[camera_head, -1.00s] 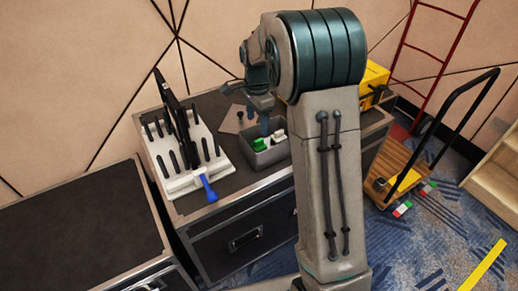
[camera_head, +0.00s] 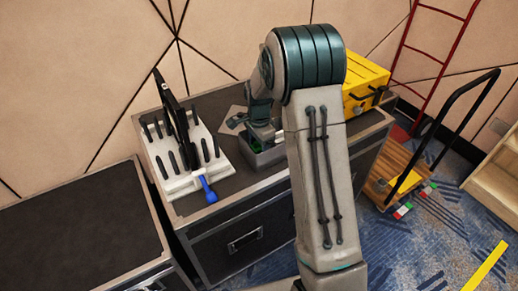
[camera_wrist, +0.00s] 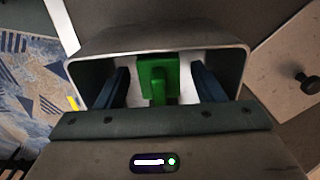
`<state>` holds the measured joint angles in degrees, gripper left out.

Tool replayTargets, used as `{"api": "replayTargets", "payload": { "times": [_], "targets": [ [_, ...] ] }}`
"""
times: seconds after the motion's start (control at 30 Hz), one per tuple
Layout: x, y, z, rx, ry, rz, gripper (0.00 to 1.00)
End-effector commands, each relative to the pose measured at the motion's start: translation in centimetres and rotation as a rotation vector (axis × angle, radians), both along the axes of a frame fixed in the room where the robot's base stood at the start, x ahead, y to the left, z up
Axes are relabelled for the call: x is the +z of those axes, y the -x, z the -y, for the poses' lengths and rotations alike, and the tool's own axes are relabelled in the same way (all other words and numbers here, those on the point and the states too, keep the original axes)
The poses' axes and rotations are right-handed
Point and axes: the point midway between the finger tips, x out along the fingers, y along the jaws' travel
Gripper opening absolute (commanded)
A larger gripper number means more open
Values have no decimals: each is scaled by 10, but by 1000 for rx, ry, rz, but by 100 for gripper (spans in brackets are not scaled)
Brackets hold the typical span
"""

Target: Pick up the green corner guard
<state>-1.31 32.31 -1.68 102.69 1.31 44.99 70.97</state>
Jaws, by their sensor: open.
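The green corner guard (camera_wrist: 158,75) lies in a small grey bin (camera_wrist: 100,53), with white pieces (camera_wrist: 187,80) around it. In the wrist view my gripper (camera_wrist: 160,88) is open, with one blue finger on each side of the green guard and visible gaps between. The guard is not gripped. In the head view my gripper is over or in the grey bin (camera_head: 262,161), and only a bit of the green guard (camera_head: 256,147) shows past it.
A white rack (camera_head: 190,180) with black rods and a blue-handled tool (camera_head: 208,190) stands left of the bin on the dark case. A yellow case (camera_head: 365,85) stands right. A flat board with a knob (camera_wrist: 306,82) lies beside the bin.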

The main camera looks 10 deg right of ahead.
Motion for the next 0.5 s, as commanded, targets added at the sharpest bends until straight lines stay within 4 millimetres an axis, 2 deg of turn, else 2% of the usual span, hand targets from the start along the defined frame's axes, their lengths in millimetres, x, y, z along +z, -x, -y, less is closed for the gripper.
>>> {"api": "replayTargets", "payload": {
  "times": [0.07, 0.23, 0.27, 0.5],
  "targets": [
    [0, 0, 0, 0, 0, 0, 62],
    [0, 0, 0, 0, 0, 0, 17],
    [1, 0, 0, 0, 0, 0, 14],
    [1, 0, 0, 0, 0, 0, 14]
  ]
}}
